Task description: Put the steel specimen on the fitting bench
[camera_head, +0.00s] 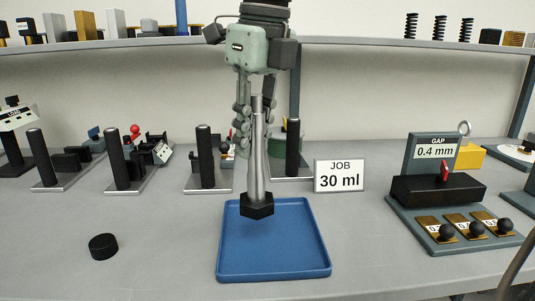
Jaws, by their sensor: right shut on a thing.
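My right gripper (255,135) comes down from the top centre and is shut on a silvery metal bar (257,172). Nothing else lies in the tray. My left gripper is not in view. No part of the bench is labelled as the fitting bench.
Behind stand several black posts on metal bases (205,155). A "JOB 30 ml" sign (339,176) is right of the tray. A "GAP 0.4 mm" fixture (436,190) stands further right. A black puck (103,246) lies left on the grey bench top (165,240). A shelf (350,43) crosses behind.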

